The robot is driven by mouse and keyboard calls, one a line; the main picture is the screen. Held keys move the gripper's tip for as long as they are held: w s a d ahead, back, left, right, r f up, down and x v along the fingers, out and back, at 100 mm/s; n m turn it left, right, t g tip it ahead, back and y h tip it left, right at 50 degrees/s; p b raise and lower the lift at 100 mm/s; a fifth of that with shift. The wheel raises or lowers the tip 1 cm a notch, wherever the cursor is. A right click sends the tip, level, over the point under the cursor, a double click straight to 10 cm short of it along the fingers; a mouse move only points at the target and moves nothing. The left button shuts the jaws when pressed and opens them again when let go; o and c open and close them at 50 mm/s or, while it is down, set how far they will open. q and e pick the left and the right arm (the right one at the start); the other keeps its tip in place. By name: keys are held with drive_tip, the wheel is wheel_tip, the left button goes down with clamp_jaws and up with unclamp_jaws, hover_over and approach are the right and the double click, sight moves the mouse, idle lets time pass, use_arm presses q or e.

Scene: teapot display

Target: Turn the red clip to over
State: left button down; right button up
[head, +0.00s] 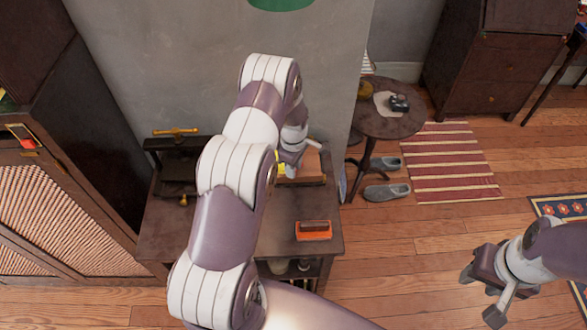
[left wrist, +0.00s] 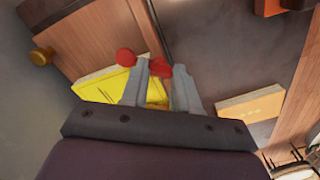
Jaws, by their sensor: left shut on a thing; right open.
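The red clip (left wrist: 127,57) shows in the left wrist view as two red rounded pieces at my left fingertips. My left gripper (left wrist: 161,72) is shut on it; the grip itself is partly hidden. In the head view my left gripper (head: 292,157) is over the back right of the dark table (head: 288,205), beside a yellow piece (head: 281,166) and a brown wooden panel (head: 311,168). The clip cannot be made out there. My right gripper (head: 482,294) is open and empty over the floor at lower right.
An orange-and-brown block (head: 313,231) lies near the table's front right. A dark press-like stand with a brass handle (head: 175,131) stands at the table's left. A round side table (head: 388,120) is to the right. The table's front middle looks clear.

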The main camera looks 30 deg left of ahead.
use_arm(q)
drive_tip(key=n+b, duration=0.1)
drive_tip(key=n, duration=0.2)
drive_tip(key=shift+n, duration=0.3)
drive_tip(key=shift+n+b, duration=0.35)
drive_tip(key=shift+n, duration=1.15)
drive_tip(key=c, duration=0.8)
unclamp_jaws()
drive_tip(key=shift+c, duration=0.2)
wheel_tip(320, 180, up, 13)
drive_tip(key=b, duration=0.1)
drive_tip(key=shift+f+b, duration=0.15)
drive_tip(key=shift+b, duration=0.25)
